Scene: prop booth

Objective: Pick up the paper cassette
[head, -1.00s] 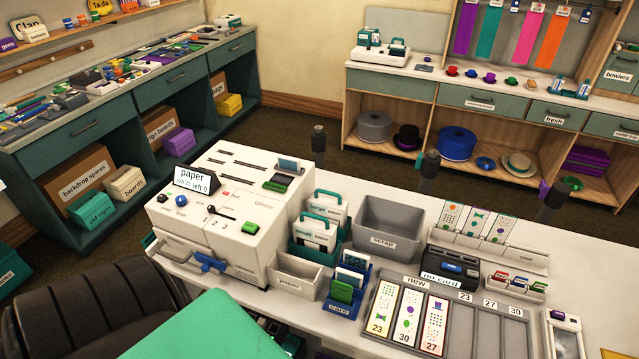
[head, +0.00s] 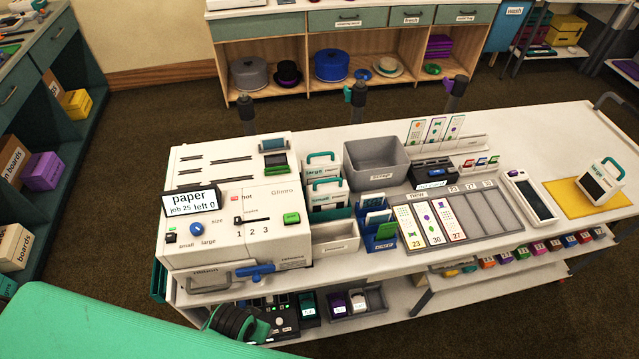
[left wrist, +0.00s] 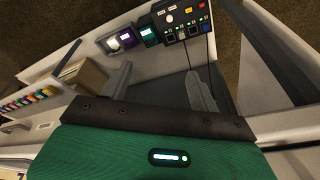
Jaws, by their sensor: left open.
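Two white cassette-like cases with teal handles stand in a rack beside the white printer (head: 240,215). The rear case (head: 321,171) is labelled large and the front case (head: 328,196) small. The printer's sign (head: 191,201) reads paper, job 25, left 0. My left gripper (left wrist: 158,85) shows in the left wrist view, its two fingers apart with nothing between them. It points towards the cart's lower shelf, apart from the cases. I cannot make out its fingers in the head view. My right gripper is not in view.
A grey scrap bin (head: 377,165), a blue card holder (head: 376,236) and a tray of numbered strips (head: 495,217) crowd the cart top. A white handled device (head: 601,182) stands on a yellow mat (head: 570,199). A button box (left wrist: 184,18) sits on the lower shelf.

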